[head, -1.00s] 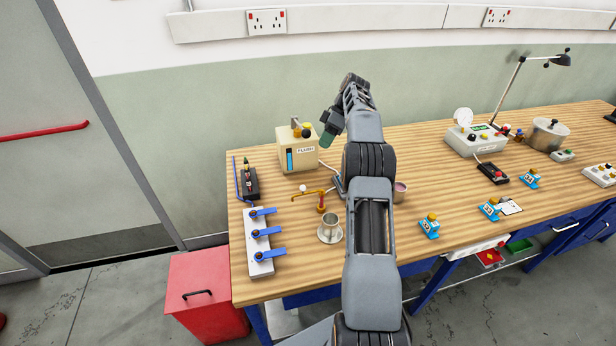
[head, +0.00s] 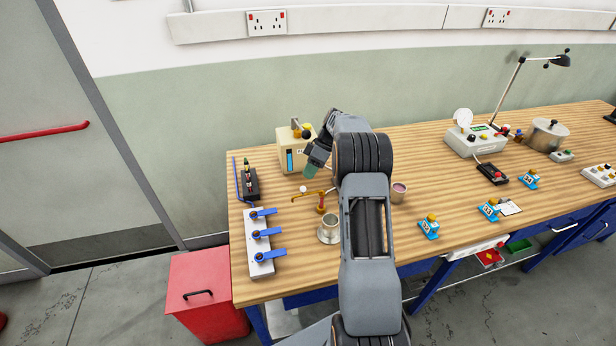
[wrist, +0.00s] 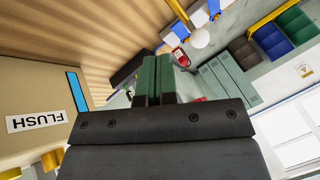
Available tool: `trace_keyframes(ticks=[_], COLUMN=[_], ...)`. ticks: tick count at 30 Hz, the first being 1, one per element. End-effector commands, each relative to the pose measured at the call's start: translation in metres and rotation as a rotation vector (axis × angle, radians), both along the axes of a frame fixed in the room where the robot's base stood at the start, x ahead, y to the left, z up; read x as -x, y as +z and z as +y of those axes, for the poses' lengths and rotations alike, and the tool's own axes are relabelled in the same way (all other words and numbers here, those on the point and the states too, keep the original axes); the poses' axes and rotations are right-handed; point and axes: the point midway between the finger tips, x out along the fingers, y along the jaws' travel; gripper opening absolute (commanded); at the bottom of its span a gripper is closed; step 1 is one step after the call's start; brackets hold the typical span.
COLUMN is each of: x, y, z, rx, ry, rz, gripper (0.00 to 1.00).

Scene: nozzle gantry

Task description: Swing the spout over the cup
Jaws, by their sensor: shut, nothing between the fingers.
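The brass spout (head: 311,192) on its short post (head: 321,206) points left across the bench, with a white ball (head: 303,188) on its arm. The metal cup (head: 329,228) stands on a round base in front of the post, and the spout's outer end is left of and behind it. My gripper (head: 311,173) is shut and empty, behind and just above the spout, apart from it as far as I can tell.
The FLUSH box (head: 293,152) stands close behind my gripper. Blue lever valves (head: 262,234) are at the left bench edge. A cup with pink contents (head: 399,192) stands right of my arm. My arm hides part of the bench.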

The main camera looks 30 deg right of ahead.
Motion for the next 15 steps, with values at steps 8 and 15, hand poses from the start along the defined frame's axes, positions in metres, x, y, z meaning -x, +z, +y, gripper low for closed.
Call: trace_keyframes(ticks=[8, 15], x=[0.017, 0.021], y=[-0.003, -0.005], z=[0.015, 0.019], rx=[0.0, 0.0], ry=[0.001, 0.001], rz=[0.002, 0.001], gripper=[0.0, 0.0])
